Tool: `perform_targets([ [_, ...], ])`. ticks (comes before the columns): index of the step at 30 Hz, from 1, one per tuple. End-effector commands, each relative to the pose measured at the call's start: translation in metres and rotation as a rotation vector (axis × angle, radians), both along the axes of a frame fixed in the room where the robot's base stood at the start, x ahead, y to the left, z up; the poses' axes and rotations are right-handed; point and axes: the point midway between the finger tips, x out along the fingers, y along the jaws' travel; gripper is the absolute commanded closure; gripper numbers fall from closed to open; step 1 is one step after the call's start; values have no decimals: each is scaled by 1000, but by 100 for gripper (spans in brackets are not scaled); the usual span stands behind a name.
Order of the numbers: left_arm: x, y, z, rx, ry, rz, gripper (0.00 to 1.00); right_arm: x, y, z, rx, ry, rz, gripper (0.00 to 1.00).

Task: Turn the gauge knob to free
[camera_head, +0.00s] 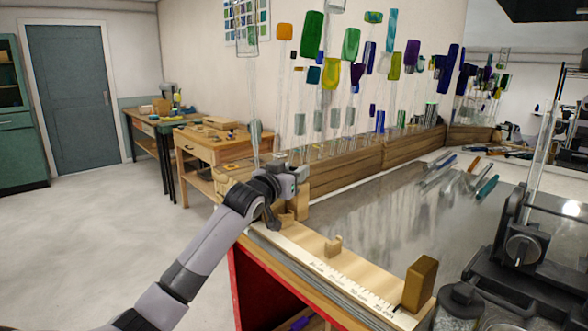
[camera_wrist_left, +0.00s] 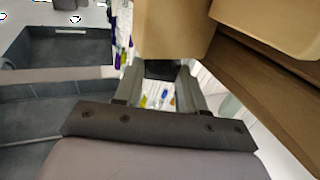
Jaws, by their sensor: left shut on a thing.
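My left gripper (camera_head: 287,178) is at the far left end of the workbench, beside a wooden block (camera_head: 300,204). In the left wrist view its two grey fingers (camera_wrist_left: 160,80) are shut on a small dark piece (camera_wrist_left: 160,69), at the base of a tan wooden block (camera_wrist_left: 172,28). This dark piece looks like the gauge knob, but most of it is hidden and its setting cannot be read. A ruler scale (camera_head: 335,280) runs along the bench's front edge. My right gripper is not in view.
A taller wooden block (camera_head: 419,284) stands at the scale's right end. A black device with a round dial (camera_head: 524,250) stands at the right. Glass rods with coloured ends hang behind a wooden rail (camera_head: 345,170). Several rods (camera_head: 470,172) lie on the grey bench top, whose middle is clear.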

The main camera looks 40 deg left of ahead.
Motion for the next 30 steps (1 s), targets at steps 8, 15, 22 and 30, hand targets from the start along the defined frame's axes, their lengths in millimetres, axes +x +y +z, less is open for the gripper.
perform_targets([
  [8,-1,2,0,1,3,-75,90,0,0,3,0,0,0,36],
  [15,0,2,0,0,2,-101,90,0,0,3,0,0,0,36],
  [22,0,2,-1,-1,2,-105,90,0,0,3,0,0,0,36],
  [30,0,2,-1,-2,2,-104,36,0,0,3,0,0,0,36],
])
